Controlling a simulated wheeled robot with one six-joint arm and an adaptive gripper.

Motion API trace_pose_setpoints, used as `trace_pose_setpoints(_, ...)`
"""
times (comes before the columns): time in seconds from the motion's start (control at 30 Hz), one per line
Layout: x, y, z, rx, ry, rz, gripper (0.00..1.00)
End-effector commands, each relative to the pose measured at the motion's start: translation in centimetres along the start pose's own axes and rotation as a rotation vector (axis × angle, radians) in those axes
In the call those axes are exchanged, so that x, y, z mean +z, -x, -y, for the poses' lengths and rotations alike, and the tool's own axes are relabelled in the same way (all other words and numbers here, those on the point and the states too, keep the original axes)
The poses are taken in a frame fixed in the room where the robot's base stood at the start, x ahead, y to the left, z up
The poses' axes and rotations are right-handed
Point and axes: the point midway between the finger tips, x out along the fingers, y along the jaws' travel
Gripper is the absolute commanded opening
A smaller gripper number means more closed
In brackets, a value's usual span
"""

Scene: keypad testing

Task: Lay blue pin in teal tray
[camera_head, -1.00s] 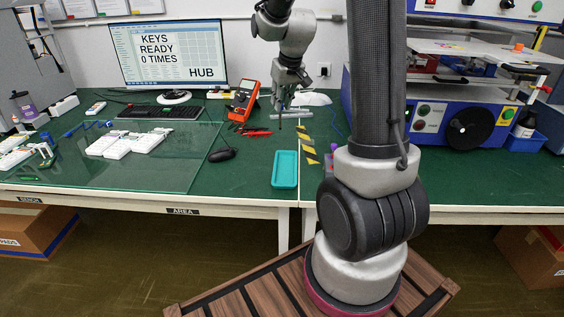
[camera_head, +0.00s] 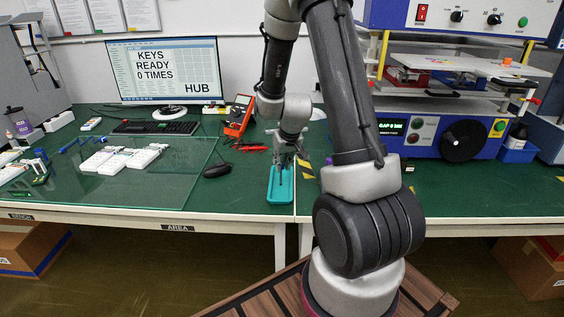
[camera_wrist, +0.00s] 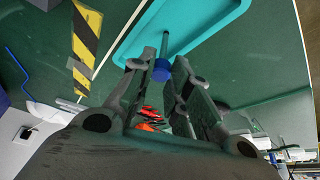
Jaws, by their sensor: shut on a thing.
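The teal tray (camera_head: 280,199) lies on the green bench mat near the front edge. It also shows at the top of the wrist view (camera_wrist: 226,14). My gripper (camera_head: 283,168) is over the tray and points down. In the wrist view my gripper (camera_wrist: 166,58) has its fingers closed around the blue pin (camera_wrist: 162,72). The pin has a blue head and a thin dark shaft that reaches out over the tray. I cannot tell whether the shaft touches the tray floor.
A black mouse (camera_head: 217,170) and red-handled tools (camera_head: 250,147) lie left of the tray. An orange meter (camera_head: 238,116) stands behind. White keypads (camera_head: 120,158) rest on a glass sheet at left. Yellow-black tape (camera_wrist: 86,40) runs beside the tray. A blue press machine (camera_head: 450,130) stands at right.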

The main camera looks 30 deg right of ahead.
Motion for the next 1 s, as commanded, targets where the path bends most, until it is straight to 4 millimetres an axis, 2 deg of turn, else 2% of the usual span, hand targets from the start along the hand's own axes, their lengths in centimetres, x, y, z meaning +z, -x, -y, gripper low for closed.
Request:
trace_pose_setpoints(0.23, 0.0, -0.2, 0.0, 0.000, -0.002, -0.001, 0.00)
trace_pose_setpoints(0.27, 0.0, -0.2, 0.0, 0.000, 0.000, -0.001, 0.24)
trace_pose_setpoints(0.37, 0.0, -0.1, 0.0, 0.000, -0.001, -0.001, 0.40)
trace_pose_setpoints(0.77, -0.1, 0.3, 0.0, -0.001, 0.001, -0.002, 0.40)
trace_pose_setpoints(0.87, -0.2, 1.9, 0.0, -0.001, 0.001, -0.005, 0.40)
trace_pose_setpoints(1.0, -0.2, 5.1, 0.0, 0.000, 0.000, -0.006, 0.40)
